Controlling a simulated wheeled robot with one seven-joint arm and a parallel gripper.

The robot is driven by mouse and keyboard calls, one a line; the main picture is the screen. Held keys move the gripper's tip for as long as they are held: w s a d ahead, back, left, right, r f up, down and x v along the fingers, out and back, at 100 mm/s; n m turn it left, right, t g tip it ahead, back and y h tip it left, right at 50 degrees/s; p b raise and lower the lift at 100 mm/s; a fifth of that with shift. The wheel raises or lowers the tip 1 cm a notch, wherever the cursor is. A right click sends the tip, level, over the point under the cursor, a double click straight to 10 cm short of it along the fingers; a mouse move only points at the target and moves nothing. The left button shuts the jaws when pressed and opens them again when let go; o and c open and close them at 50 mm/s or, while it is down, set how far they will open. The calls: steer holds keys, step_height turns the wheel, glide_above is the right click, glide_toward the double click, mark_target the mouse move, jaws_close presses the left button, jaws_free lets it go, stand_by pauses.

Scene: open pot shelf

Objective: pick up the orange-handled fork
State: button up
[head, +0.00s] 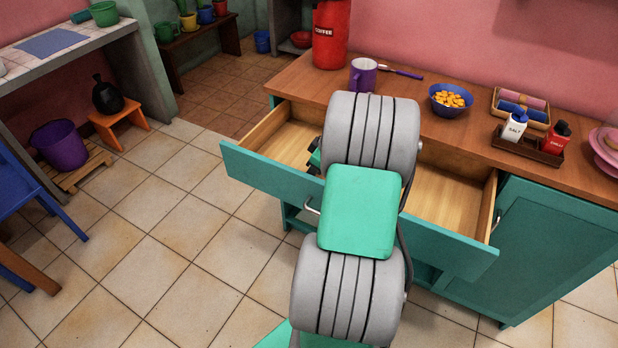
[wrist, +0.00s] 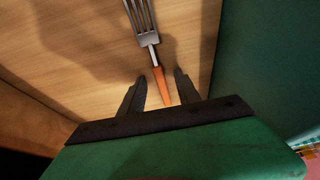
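The fork (wrist: 146,33) lies on the wooden drawer bottom in the wrist view, tines toward the top edge. Its orange handle (wrist: 162,86) points down between the two dark fingers of my gripper (wrist: 157,82). The fingers are apart, one on each side of the handle, with visible gaps. I cannot tell how high the fingers are above the drawer bottom. In the head view my arm hides the fork and most of the gripper. The open teal drawer (head: 270,175) shows on both sides of my arm.
The drawer's front panel (wrist: 258,60) stands close on the right in the wrist view. On the wooden counter behind are a purple mug (head: 363,76), a blue bowl (head: 450,99) of orange pieces, a red coffee canister (head: 330,36) and a condiment tray (head: 528,146).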

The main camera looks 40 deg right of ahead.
jaws_close()
stand_by(0.3)
stand_by(0.3)
